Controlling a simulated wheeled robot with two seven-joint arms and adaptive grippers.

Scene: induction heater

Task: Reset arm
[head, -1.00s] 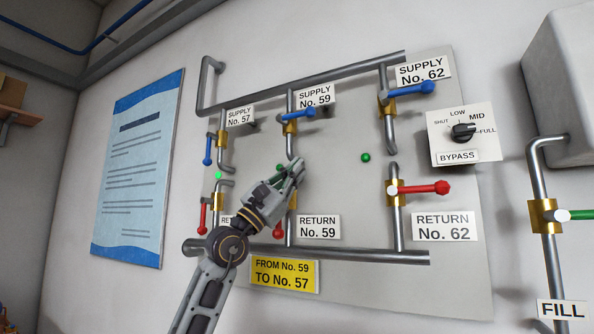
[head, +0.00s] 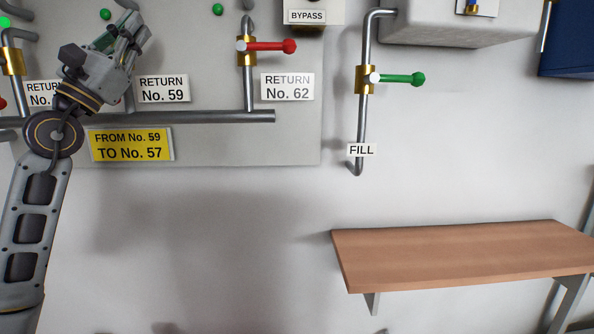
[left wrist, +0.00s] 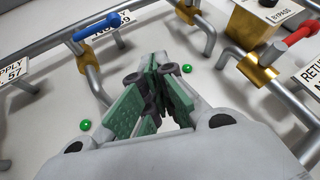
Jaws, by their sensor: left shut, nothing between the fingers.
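My left gripper (head: 132,35) is at the upper left of the head view, raised in front of the pipe panel, near the Return No. 59 label (head: 163,88). Its fingers are shut with nothing between them. In the left wrist view the closed green-padded fingers (left wrist: 155,75) point toward the panel, between a blue-handled valve (left wrist: 100,27) and a brass valve fitting (left wrist: 258,72). I cannot tell whether the fingers touch anything. My right gripper is not in view.
The Return No. 62 valve has a red handle (head: 270,46). The Fill valve has a green handle (head: 400,78). A yellow sign (head: 131,146) reads "From No. 59 to No. 57". A wooden shelf (head: 460,255) juts out at lower right. The wall below the panel is bare.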

